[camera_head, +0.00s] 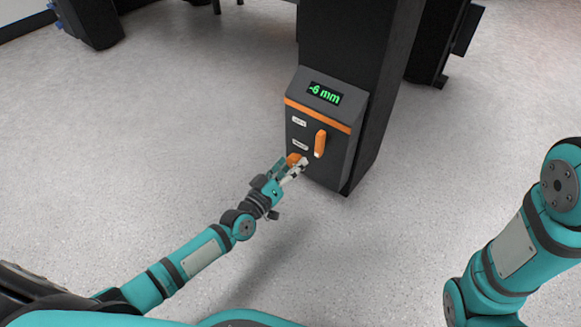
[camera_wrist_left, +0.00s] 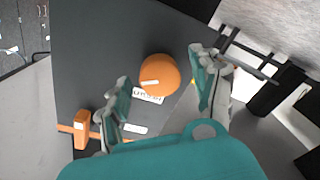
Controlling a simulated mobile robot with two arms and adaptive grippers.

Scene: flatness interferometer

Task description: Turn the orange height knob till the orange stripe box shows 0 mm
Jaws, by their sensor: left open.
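The orange stripe box (camera_head: 316,174) is a dark box with an orange stripe, on a black column. Its display (camera_head: 324,93) shows -6 mm in green. The round orange height knob (camera_head: 293,159) is low on its front face, partly hidden by my left gripper in the head view. In the left wrist view the knob (camera_wrist_left: 159,75) shows a white mark and a label below it. My left gripper (camera_head: 291,171) is open in front of the knob; in the left wrist view its fingers (camera_wrist_left: 162,95) are apart on either side of it. I see no contact. My right gripper is out of view.
An orange lever (camera_head: 320,144) is on the same face, up and right of the knob, near two white labels. My right arm (camera_head: 514,250) is at the right. Open speckled floor (camera_head: 150,110) surrounds the column.

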